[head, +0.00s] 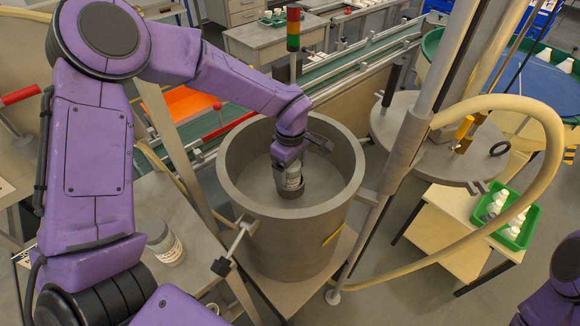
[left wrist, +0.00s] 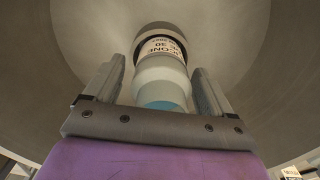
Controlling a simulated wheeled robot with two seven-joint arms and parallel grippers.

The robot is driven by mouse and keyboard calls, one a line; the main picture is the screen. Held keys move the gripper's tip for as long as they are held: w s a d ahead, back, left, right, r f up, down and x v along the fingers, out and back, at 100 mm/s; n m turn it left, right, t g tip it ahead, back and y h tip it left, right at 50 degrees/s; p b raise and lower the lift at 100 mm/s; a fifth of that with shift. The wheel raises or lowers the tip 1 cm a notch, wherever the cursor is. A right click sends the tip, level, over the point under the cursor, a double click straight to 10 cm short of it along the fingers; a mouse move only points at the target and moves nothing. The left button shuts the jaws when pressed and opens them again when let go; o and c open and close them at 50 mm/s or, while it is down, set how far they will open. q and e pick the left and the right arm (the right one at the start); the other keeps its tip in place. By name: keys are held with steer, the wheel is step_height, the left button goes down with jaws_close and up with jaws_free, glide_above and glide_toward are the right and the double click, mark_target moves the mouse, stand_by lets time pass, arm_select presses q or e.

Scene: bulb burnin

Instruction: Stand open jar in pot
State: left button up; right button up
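The pot (head: 228,165) is a large grey open cylinder in the middle of the head view. My left gripper (head: 288,165) reaches down inside it. A pale jar with a printed label (head: 293,183) and a dark end is below the gripper, inside the pot. In the left wrist view the jar (left wrist: 162,72) is between the two fingers, with a narrow gap seen beside it, so the gripper looks open around it. The jar looks about upright; its contact with the pot floor is hidden. My right gripper is out of view; only part of that arm shows.
Another labelled jar with a grey top (head: 164,242) stands on the bench left of the pot. A clamp handle (head: 235,240) sticks out at the pot's front left. A post and beige hose (head: 555,150) stand right of the pot. A green crate of white bottles (head: 510,215) is farther right.

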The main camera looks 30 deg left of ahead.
arm_select(q)
step_height(320, 180, up, 12)
steer(key=shift+r, duration=0.2)
stand_by(1.4)
